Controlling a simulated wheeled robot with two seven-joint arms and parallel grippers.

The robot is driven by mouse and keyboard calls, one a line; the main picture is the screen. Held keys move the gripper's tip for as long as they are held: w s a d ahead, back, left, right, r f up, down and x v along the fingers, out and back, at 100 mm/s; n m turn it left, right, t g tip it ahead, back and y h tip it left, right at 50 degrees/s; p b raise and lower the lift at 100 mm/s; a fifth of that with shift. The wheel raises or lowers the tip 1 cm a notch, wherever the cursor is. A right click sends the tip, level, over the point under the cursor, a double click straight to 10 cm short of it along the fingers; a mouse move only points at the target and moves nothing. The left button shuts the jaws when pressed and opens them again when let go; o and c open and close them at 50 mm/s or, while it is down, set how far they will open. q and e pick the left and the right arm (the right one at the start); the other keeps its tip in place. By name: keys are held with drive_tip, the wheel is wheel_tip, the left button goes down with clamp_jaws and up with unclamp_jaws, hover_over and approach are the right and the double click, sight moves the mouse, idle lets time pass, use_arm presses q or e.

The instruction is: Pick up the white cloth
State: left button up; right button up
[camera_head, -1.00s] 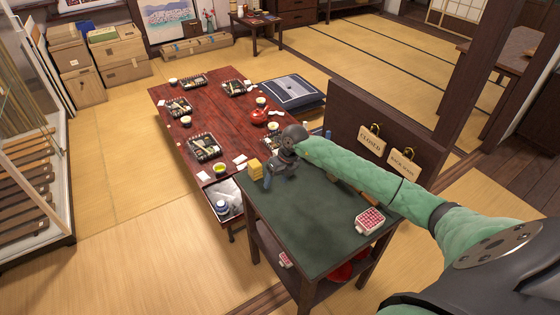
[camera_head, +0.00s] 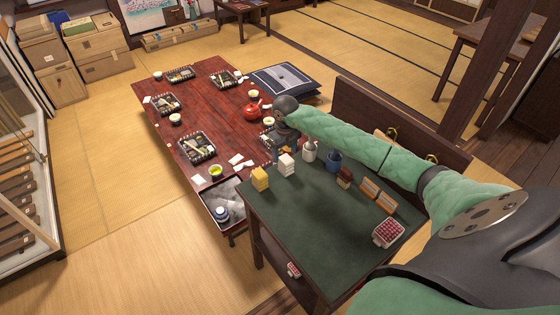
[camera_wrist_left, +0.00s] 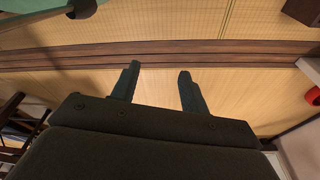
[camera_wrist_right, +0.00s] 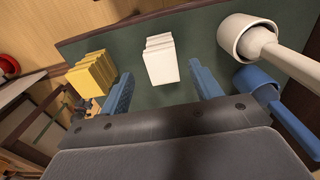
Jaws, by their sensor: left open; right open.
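The white cloth (camera_head: 286,165) is a small folded stack on the dark green top of the small table, near its far edge. In the right wrist view the white cloth (camera_wrist_right: 161,62) lies just ahead of my right gripper (camera_wrist_right: 158,76), lined up between its two blue fingers. The fingers are spread and hold nothing; contact with the cloth cannot be made out. In the head view my right arm reaches over the table's far side. My left gripper (camera_wrist_left: 159,70) is open and empty, above the floor in the left wrist view.
A yellow folded stack (camera_head: 261,179) sits left of the white cloth. A white cup-like vessel (camera_head: 310,151) and a blue one (camera_head: 333,160) stand to its right. A red-and-white box (camera_head: 388,232) is near the right edge. The green top's front (camera_head: 310,235) is clear.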

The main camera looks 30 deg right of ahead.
sight(286, 159)
drive_tip(key=shift+w+f, duration=0.15)
drive_tip(key=shift+f, duration=0.15)
drive_tip(key=shift+f+p, duration=0.25)
drive_tip(key=shift+p, duration=0.1)
drive_tip(key=shift+s+f, duration=0.3)
drive_tip(key=shift+w+f+p, duration=0.15)
drive_tip(key=shift+f+p, duration=0.35)
drive_tip(key=shift+p, duration=0.05)
drive_tip(key=f+p, duration=0.2)
drive_tip(key=f, duration=0.1)
drive_tip(key=shift+s+d+f+p, duration=0.2)
drive_tip(key=shift+f+p, duration=0.1)
drive_tip(key=shift+p, duration=0.1)
drive_tip(key=shift+f, duration=0.6)
use_arm(q)
drive_tip(key=s+a+f, duration=0.2)
drive_tip(key=s, duration=0.3)
drive_tip(key=s+a+f, duration=0.2)
drive_tip(key=s, duration=0.4)
drive_tip(key=shift+s+f+g, duration=0.25)
drive_tip(key=shift+s+g, duration=0.05)
drive_tip(key=shift+g, duration=0.1)
use_arm(e)
drive_tip(key=shift+c, duration=0.2)
use_arm(q)
drive_tip(key=shift+s+d, duration=0.1)
use_arm(e)
drive_tip(key=c, duration=1)
